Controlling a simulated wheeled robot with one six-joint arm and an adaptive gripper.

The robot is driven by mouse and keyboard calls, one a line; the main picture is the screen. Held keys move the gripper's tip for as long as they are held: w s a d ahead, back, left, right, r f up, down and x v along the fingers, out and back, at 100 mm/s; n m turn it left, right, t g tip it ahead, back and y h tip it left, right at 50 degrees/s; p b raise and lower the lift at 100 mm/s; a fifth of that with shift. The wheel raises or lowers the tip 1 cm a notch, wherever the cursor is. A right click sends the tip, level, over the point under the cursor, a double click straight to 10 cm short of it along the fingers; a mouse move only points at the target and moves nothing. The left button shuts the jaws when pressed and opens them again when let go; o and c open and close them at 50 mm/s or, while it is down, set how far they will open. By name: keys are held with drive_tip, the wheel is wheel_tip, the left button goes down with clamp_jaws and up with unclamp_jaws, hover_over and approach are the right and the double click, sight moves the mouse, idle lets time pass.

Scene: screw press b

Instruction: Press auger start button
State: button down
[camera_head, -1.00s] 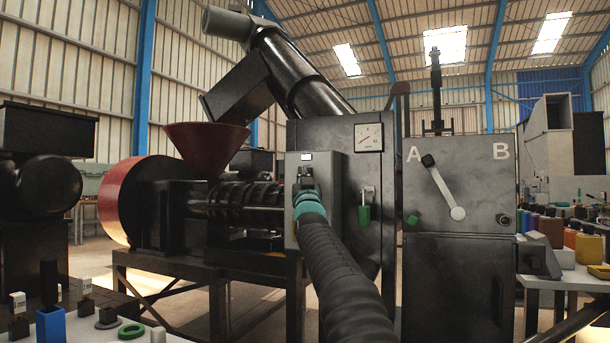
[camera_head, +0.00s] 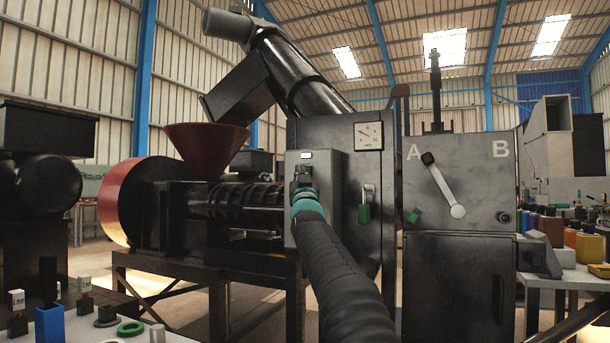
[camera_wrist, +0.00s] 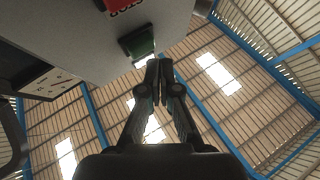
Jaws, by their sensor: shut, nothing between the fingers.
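The grey control box (camera_head: 333,165) stands on the machine in the head view, with a small pale display at its top. My gripper (camera_head: 303,176) is in front of this box and hides much of its face. In the wrist view, the green button (camera_wrist: 138,42) sticks out from the grey box face. My gripper (camera_wrist: 158,68) is shut and empty, its fingertips close to the button's lower right edge. I cannot tell whether they touch it. A red part with white lettering (camera_wrist: 122,6) is cut off at the top.
A dial gauge (camera_head: 368,136) and a green padlock (camera_head: 365,212) are on the dark cabinet to the right of the box. Further right is a cabinet with a lever (camera_head: 441,187) between A and B. The screw barrel (camera_head: 240,199) and red hopper (camera_head: 206,145) are left.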

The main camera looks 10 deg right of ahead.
drive_tip(key=shift+s+a+b, duration=0.7)
drive_tip(key=shift+s+a, duration=0.05)
drive_tip(key=shift+s, duration=0.25)
drive_tip(key=shift+s+a+b, duration=0.65)
drive_tip(key=shift+s+a, duration=0.1)
drive_tip(key=shift+s, duration=0.25)
